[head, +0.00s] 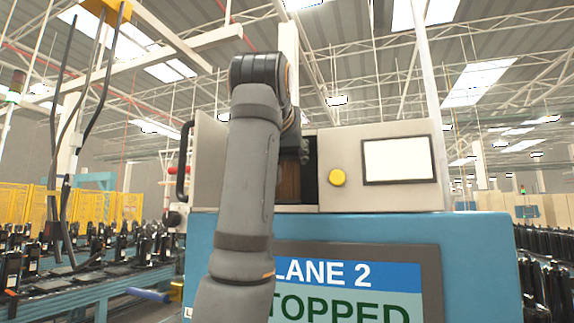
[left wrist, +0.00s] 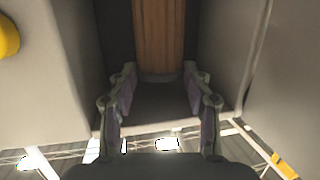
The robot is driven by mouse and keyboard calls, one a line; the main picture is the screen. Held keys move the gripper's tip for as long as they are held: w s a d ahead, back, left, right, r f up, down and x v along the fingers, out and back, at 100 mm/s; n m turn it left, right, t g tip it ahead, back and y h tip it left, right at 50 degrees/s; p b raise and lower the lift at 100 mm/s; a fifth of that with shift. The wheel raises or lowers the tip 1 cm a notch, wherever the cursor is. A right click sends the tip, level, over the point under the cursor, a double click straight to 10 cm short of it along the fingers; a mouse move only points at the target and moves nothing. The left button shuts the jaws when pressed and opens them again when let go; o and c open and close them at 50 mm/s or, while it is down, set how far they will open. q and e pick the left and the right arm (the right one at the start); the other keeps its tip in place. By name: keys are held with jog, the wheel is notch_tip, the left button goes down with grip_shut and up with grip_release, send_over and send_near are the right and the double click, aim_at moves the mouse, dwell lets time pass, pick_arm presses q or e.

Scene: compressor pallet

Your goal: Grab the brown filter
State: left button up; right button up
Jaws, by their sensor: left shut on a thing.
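The brown filter (head: 289,184) stands in the open compartment of the machine's upper housing, partly hidden behind my left arm. In the left wrist view the brown filter (left wrist: 159,38) shows as a wood-brown block between dark inner walls. My left gripper (left wrist: 160,78) has one finger at each side of the filter's near end and is shut on it. In the head view the left gripper (head: 302,150) is dark, small and mostly hidden by my arm at the compartment opening. My right gripper is in neither view.
The opened door with a black handle (head: 183,162) stands left of the compartment. A yellow button (head: 337,177) and a white screen (head: 398,160) sit to its right. A "LANE 2" display (head: 350,290) is below. Conveyors with black bottles (head: 88,248) flank the machine.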

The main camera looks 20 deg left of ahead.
pick_arm(q)
jog(key=shift+r+b, duration=0.1)
jog(key=shift+b, duration=0.2)
jog(key=f+b+v, duration=0.2)
jog(key=b+v, duration=0.3)
jog(key=v, duration=0.4)
jog(key=f+b+v, duration=0.1)
jog(key=b+v, duration=0.3)
jog(key=v, duration=0.4)
jog(key=shift+s+d+b, duration=0.15)
jog(key=shift+s+b, duration=0.25)
jog(key=shift+s, duration=0.35)
